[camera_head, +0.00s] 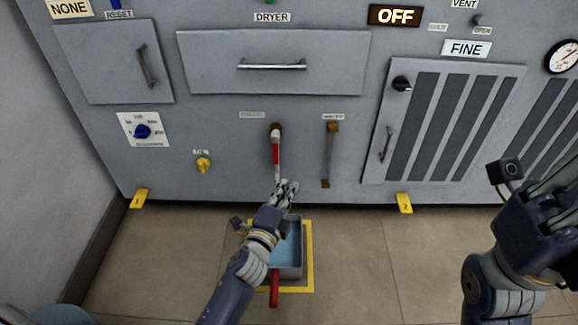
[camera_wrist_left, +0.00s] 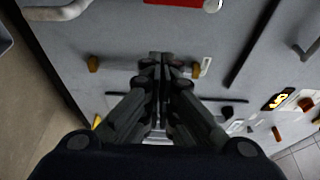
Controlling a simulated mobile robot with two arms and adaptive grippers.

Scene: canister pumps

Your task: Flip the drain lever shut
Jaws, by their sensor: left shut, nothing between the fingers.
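Two levers hang on the grey panel, and their small labels are too blurred to read. One lever (camera_head: 276,152) has a red and white handle pointing down. My left gripper (camera_head: 288,186) is shut and empty, just below the lower end of the red and white lever. I cannot tell whether it touches that lever. The closed fingers of my left gripper (camera_wrist_left: 160,65) also show in the left wrist view. My right gripper (camera_head: 560,180) is at the right edge, partly cut off.
A tray (camera_head: 290,272) with blue liquid and a red handle (camera_head: 274,289) stands on the floor inside a yellow outline, partly behind my left arm. Drawers with bar handles (camera_head: 272,66), a blue knob (camera_head: 142,131), a yellow knob (camera_head: 203,164) and a vented door (camera_head: 440,120) surround the levers.

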